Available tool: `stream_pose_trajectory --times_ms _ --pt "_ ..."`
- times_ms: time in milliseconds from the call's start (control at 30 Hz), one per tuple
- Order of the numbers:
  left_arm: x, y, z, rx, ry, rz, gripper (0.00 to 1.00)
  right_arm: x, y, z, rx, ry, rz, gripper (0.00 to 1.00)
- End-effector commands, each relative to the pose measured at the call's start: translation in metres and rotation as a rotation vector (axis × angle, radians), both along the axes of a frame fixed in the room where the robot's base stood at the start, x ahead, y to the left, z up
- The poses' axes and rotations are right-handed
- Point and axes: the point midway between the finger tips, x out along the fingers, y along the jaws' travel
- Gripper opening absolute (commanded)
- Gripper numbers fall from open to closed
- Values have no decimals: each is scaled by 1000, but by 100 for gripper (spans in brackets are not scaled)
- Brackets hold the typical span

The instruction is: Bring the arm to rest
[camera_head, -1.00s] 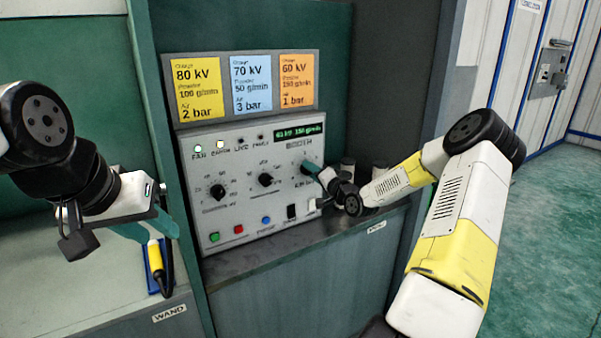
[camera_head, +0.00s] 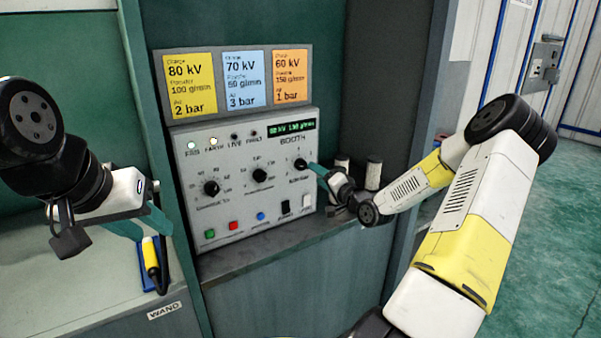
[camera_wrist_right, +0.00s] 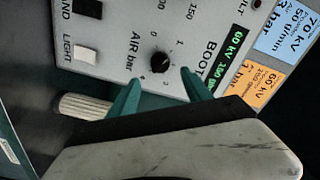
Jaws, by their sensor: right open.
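My right gripper (camera_head: 314,168) is by the right-hand knob of the control panel (camera_head: 230,229), its teal fingers pointing at it. In the right wrist view the gripper (camera_wrist_right: 161,78) is open, and the black AIR bar knob (camera_wrist_right: 161,60) shows just beyond and between the fingertips. Nothing is held there. The same knob (camera_head: 299,164) shows clear of the fingers in the head view.
Yellow, blue and orange setting cards (camera_head: 244,80) stand above the panel. The display (camera_head: 292,129) reads 60 kV 150 g/min. A pale ribbed cylinder (camera_head: 373,174) stands on the shelf behind my right wrist. The booth wall (camera_head: 416,150) rises beside that arm. Green floor is open at right.

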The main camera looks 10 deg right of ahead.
Motion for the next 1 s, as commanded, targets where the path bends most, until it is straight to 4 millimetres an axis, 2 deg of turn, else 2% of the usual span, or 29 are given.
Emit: stream_pose_trajectory --times_ms 400,533,633,767,867,1000 --pt "0 0 0 0 0 0 36 -3 3 1 -22 11 6 58" --pt "0 0 0 0 0 0 36 -5 19 0 -154 81 30 58" --pt "0 0 0 0 0 0 36 -13 35 2 -332 171 52 58" --pt "0 0 0 0 0 0 36 -35 45 14 -572 293 65 58" --pt "0 0 0 0 0 0 36 -60 48 31 -728 374 63 58" --pt "0 0 0 0 0 0 36 -105 50 63 -893 474 58 58"
